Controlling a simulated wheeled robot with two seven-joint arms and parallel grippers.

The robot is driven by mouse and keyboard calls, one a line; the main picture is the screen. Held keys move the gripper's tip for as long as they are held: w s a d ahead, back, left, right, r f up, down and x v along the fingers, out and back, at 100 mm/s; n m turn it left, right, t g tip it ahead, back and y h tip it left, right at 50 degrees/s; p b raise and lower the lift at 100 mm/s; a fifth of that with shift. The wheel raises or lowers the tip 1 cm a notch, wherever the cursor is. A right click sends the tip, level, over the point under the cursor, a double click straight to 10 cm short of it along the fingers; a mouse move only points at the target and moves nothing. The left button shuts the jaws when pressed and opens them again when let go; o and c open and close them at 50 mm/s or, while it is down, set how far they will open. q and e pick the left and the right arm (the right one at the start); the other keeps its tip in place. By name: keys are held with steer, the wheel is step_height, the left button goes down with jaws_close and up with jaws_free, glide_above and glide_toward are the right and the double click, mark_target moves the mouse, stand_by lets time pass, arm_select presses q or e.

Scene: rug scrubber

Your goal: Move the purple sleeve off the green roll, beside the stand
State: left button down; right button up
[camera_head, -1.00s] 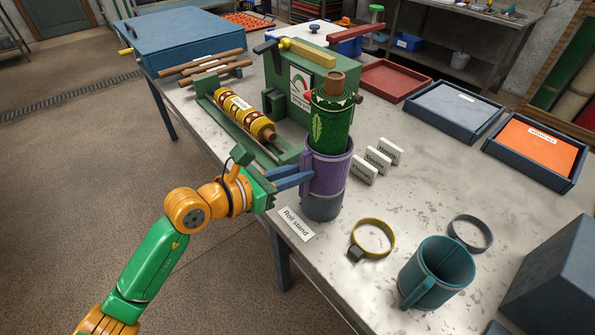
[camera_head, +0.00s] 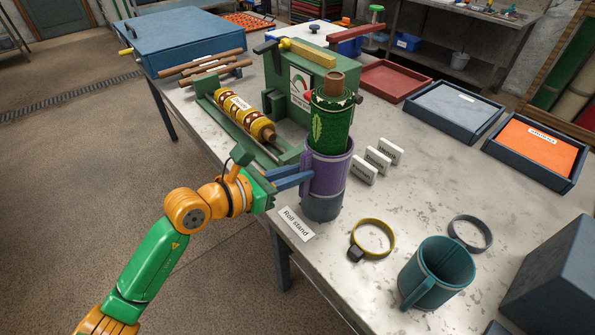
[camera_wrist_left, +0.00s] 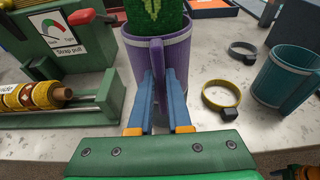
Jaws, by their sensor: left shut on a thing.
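The green roll (camera_head: 331,118) stands upright, with a brown core showing at its top. The purple sleeve (camera_head: 328,172) is around its lower part, above the grey stand (camera_head: 322,206). The "Roll stand" label (camera_head: 296,223) lies in front of it. My left gripper (camera_head: 306,180) is shut on the sleeve's handle at its left side. In the left wrist view the purple handle (camera_wrist_left: 158,72) is between the blue fingers (camera_wrist_left: 160,105), and the green roll (camera_wrist_left: 155,14) rises out of the sleeve. The roll's lower part is hidden inside the sleeve.
A yellow strap ring (camera_head: 374,238), a grey ring (camera_head: 470,233) and a teal sleeve (camera_head: 437,273) lie to the right. Several small white label blocks (camera_head: 377,160) stand close to the right. A green strap-pull machine (camera_head: 292,95) and a cradle with a yellow roll (camera_head: 243,116) are behind.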

stand_by(0.3)
arm_select(q)
steer(key=c, duration=0.8)
jaws_free()
